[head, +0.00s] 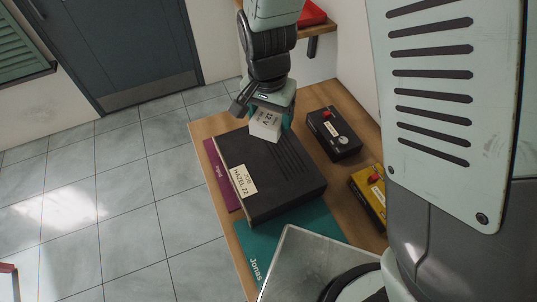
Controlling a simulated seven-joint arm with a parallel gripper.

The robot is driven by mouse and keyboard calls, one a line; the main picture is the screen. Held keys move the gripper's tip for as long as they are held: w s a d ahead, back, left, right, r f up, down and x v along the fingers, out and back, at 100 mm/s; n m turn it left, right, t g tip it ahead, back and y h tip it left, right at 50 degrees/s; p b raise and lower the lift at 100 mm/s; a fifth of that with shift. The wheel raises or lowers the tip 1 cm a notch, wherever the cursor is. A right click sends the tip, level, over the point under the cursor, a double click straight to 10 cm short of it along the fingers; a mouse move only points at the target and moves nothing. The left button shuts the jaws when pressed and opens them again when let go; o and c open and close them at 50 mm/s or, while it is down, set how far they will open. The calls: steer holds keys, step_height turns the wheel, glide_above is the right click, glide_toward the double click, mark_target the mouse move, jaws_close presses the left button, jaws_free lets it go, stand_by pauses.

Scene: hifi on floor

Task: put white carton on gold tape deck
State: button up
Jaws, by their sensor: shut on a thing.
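A white carton (265,125) with printed lettering is held in my gripper (267,113), which is shut on it. The carton is at the far end of a large dark box-shaped unit (272,181). I cannot tell whether it touches the top of this unit. The unit is black-brown, with a vented top and a cream label (243,181) on its near left. I cannot make out any gold tape deck in view, and I cannot tell whether this unit is the one named.
The dark unit lies on a wooden table (209,126), partly over a purple book (222,172) and a teal one (268,251). A black box with a red knob (333,132) and a yellow one (371,195) stand at right. A red object (312,12) sits on a shelf behind.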

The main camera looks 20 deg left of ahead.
glide_above(270, 154)
steer(key=f, duration=0.4)
steer(key=shift+s+f, duration=0.2)
steer(key=shift+f, duration=2.75)
steer(key=shift+f, duration=0.15)
steer(key=o, duration=1.1)
steer(key=shift+c, duration=0.2)
